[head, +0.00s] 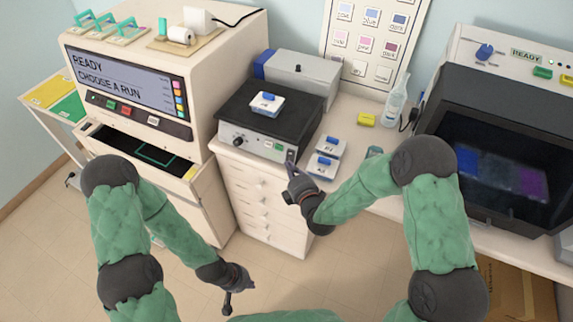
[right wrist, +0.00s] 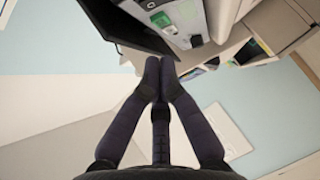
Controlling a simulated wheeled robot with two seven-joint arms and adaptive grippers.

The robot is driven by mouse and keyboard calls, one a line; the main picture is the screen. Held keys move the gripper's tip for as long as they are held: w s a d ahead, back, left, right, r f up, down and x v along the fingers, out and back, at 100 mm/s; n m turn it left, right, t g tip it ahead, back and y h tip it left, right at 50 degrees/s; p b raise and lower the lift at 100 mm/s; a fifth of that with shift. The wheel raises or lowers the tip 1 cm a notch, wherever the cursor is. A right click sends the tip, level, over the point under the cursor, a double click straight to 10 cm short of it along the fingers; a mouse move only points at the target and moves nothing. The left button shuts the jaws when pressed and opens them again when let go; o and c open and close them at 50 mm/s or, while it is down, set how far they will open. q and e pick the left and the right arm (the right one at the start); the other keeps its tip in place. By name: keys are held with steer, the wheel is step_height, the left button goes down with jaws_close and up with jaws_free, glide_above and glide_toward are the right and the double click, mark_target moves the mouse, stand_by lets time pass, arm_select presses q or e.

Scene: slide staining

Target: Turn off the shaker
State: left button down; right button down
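The shaker (head: 268,108) is a low box with a black top and a pale front panel, standing on the white drawer cabinet. A lidded slide box (head: 266,103) with a blue top piece rests on it. Its panel has a dark knob (head: 238,141), a small green part and a dark switch (head: 291,155) at the right end. My right gripper (head: 291,168) is just in front of and below that switch; contact cannot be told. In the right wrist view its fingers (right wrist: 160,64) are together and empty. My left gripper (head: 230,300) hangs low over the floor, away from the shaker; its opening is unclear.
Two small blue-topped boxes (head: 323,166) stand right of the shaker, close to my right gripper. A large machine (head: 130,85) reading "CHOOSE A RUN" stands left, its drawer open. A dark-screened machine (head: 490,150) stands right. A wash bottle (head: 395,103) is behind.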

steer(key=r+v, duration=0.1)
steer(key=v, duration=0.5)
stand_by(0.5)
